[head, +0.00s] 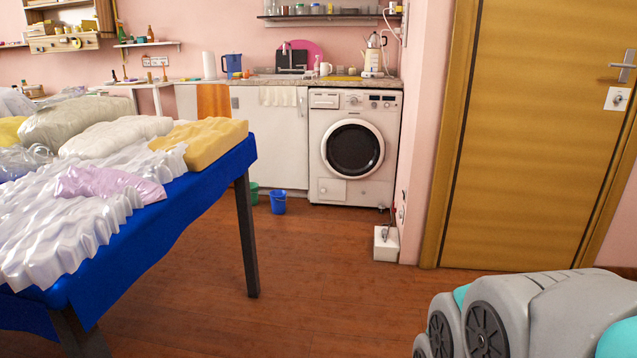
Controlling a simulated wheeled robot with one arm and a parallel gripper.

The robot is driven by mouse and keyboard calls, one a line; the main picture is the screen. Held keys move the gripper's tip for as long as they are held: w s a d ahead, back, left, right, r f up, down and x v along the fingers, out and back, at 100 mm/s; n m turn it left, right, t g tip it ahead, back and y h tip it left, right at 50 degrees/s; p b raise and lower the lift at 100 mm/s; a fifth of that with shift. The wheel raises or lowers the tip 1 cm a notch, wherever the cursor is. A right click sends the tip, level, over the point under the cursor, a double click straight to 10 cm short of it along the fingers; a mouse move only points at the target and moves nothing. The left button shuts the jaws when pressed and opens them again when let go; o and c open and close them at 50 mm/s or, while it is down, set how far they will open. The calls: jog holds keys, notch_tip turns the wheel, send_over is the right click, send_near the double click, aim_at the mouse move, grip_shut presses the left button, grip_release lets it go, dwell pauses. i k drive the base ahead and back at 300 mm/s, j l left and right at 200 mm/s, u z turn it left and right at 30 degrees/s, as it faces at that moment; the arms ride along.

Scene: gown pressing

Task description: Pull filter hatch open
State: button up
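The white washing machine (354,148) stands under the counter at the far wall, facing me. Its filter hatch (332,189) is a small pale panel at the lower left of its front. The hatch looks closed, lying flush with the front, though it is small at this distance. The round dark door (353,150) above it looks shut. My gripper is not in view; only grey and teal parts of what looks like my arm show at the lower right, far from the machine.
A table with a blue cloth (220,178) and heaped fabrics fills the left. A blue bucket (278,202) stands left of the machine, and a white box (386,243) stands right of it by the wall. A wooden door (545,130) is at right. The middle floor (330,275) is clear.

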aim_at(329, 189)
jog(key=i+z, duration=0.2)
jog(key=i, duration=1.85)
jog(key=i+u, duration=0.15)
jog(key=i, duration=0.35)
jog(key=i+l+u, duration=0.15)
jog(key=i, duration=0.35)
jog(key=i+l+u, duration=0.15)
jog(key=i, duration=0.35)
jog(key=i+l+u, duration=0.15)
jog(key=i, duration=0.3)
jog(key=l, duration=0.1)
